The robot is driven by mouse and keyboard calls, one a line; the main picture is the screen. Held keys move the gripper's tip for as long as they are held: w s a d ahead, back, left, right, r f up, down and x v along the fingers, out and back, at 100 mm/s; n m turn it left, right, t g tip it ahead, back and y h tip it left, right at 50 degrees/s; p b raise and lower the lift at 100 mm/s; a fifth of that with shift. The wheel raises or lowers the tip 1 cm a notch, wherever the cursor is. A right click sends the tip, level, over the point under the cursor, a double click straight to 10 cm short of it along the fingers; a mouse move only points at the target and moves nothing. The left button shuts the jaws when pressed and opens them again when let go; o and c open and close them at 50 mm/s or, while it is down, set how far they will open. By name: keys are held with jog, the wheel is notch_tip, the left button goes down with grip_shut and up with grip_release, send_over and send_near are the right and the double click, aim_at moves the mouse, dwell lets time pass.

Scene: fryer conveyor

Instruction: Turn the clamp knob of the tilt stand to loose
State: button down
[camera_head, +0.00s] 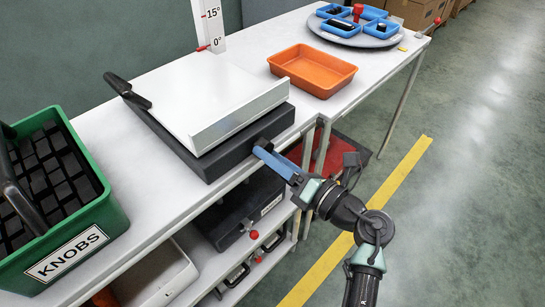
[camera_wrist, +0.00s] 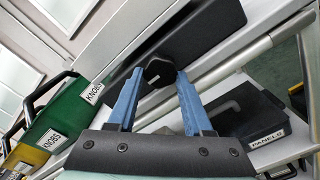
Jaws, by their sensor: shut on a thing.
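The tilt stand has a white plate (camera_head: 205,98) on a dark base (camera_head: 200,160), with a black lever handle (camera_head: 126,90) at its left. A scale (camera_head: 209,22) marked 0° and 15° stands behind it, with a red pointer near 0°. The black clamp knob (camera_wrist: 158,72) sits on the base's near right side. My gripper (camera_head: 262,147) reaches it from the right, and its blue fingers are shut on the knob. In the wrist view my gripper (camera_wrist: 157,84) has one finger on each side of the knob. The head view mostly hides the knob behind the fingers.
A green crate labelled KNOBS (camera_head: 105,210) stands at left. An orange tray (camera_head: 312,70) and a round grey turntable with blue bins (camera_head: 355,38) are on the bench at right. A shelf below holds dark cases (camera_head: 245,205). The floor right of the bench is free.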

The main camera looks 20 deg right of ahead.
dwell(0.3)
jog(key=shift+c, duration=1.5)
grip_release()
jog(key=shift+s+d, duration=0.1)
jog(key=v, duration=1.2)
jog(key=shift+s+d, duration=0.15)
jog(key=shift+s, duration=0.2)
